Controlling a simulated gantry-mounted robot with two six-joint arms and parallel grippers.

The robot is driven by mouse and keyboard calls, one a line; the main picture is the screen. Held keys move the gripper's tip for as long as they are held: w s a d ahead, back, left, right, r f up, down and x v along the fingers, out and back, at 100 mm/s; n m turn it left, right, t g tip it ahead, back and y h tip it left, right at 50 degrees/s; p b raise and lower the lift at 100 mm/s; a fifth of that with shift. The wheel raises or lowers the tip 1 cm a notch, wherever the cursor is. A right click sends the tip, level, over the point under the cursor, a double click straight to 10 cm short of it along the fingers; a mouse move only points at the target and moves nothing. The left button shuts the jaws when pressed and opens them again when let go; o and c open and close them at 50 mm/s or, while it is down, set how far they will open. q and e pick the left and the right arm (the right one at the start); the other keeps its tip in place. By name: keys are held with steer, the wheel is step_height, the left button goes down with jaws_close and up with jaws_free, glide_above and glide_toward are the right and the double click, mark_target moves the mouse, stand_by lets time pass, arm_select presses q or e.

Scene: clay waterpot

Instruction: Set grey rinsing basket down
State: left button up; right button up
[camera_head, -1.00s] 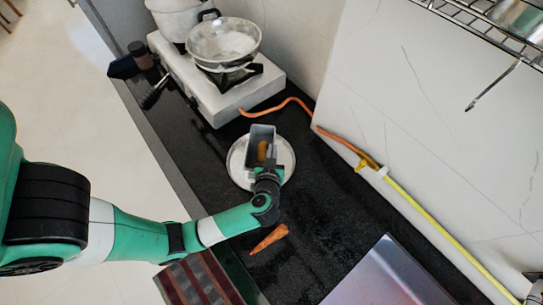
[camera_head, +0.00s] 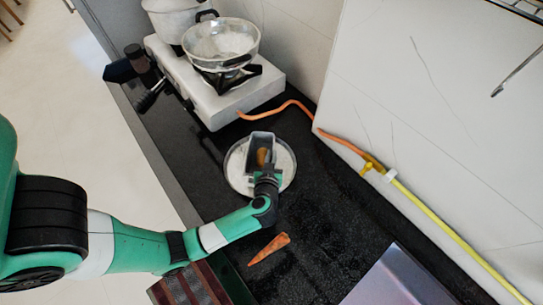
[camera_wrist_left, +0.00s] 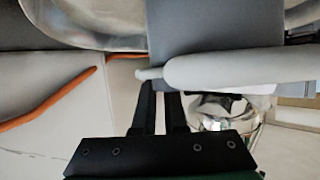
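The grey rinsing basket (camera_head: 262,139) is over the round pale metal dish (camera_head: 233,174) on the black counter, with an orange piece (camera_head: 262,157) inside. My left gripper (camera_head: 266,178) is at the basket's near side. In the left wrist view, the two black fingers (camera_wrist_left: 160,98) are close together at the light grey handle (camera_wrist_left: 235,68), with the grey basket body (camera_wrist_left: 200,28) beyond. They look shut on the handle, though the contact is partly hidden. Whether the basket's underside touches the dish cannot be seen. My right gripper is in neither view.
A carrot (camera_head: 269,248) lies on the counter near my left arm. A white stove (camera_head: 215,101) with a glass pan (camera_head: 218,43) stands behind the dish. An orange hose (camera_head: 290,103) runs along the wall. A brown striped board (camera_head: 190,286) and metallic panel (camera_head: 395,280) are in front.

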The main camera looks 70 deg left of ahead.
arm_select(q)
steer(key=o, duration=0.3)
steer(key=p+v, duration=0.4)
steer(key=v, duration=0.8)
steer(key=shift+r, duration=0.1)
